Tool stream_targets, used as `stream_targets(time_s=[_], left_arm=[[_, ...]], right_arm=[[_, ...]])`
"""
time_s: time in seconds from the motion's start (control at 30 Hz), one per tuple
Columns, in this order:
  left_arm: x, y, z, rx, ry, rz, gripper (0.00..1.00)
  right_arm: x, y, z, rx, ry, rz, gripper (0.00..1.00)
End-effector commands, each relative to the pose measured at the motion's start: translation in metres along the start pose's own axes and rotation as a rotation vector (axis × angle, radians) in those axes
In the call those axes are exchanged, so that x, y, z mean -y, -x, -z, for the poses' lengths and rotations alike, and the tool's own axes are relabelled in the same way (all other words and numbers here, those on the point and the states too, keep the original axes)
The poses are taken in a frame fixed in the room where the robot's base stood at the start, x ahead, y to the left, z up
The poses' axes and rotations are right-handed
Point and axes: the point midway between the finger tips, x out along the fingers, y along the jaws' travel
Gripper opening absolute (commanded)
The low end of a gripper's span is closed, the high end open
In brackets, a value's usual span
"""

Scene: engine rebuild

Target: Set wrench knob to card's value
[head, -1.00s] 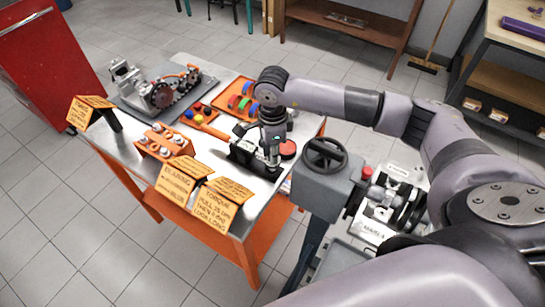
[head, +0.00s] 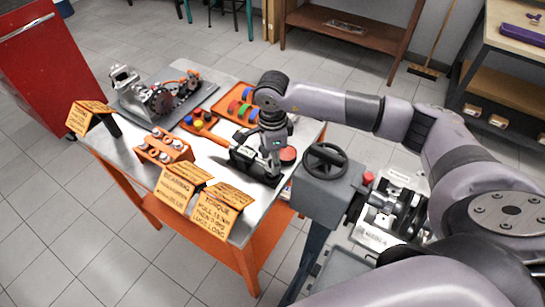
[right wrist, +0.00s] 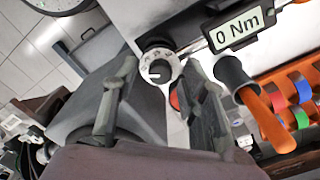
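In the head view my right gripper (head: 272,162) points down at the table's right part and hides most of the wrench. The orange torque card (head: 216,209) stands at the table's front edge. Its number is small and looks like 15 Nm. My left gripper is not in view.
A bearing card (head: 180,186) stands left of the torque card, and another card (head: 90,117) at the left corner. An orange block (head: 164,147), an orange tray (head: 236,108) and an engine assembly (head: 160,95) share the table. A grey handwheel machine (head: 326,170) stands close right.

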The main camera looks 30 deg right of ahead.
Motion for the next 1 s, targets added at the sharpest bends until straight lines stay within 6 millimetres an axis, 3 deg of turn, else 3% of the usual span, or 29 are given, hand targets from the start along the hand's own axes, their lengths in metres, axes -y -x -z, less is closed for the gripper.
stream_targets(time_s=[0.37, 0.8, 1.0], left_arm=[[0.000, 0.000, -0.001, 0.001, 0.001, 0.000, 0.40], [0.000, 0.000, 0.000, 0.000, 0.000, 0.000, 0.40], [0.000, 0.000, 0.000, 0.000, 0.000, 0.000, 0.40]], right_arm=[[0.001, 0.010, 0.000, 0.001, -0.001, 0.002, 0.40], [0.001, 0.096, 0.000, 0.001, 0.000, 0.003, 0.40], [0.001, 0.117, 0.000, 0.001, 0.000, 0.001, 0.40]])
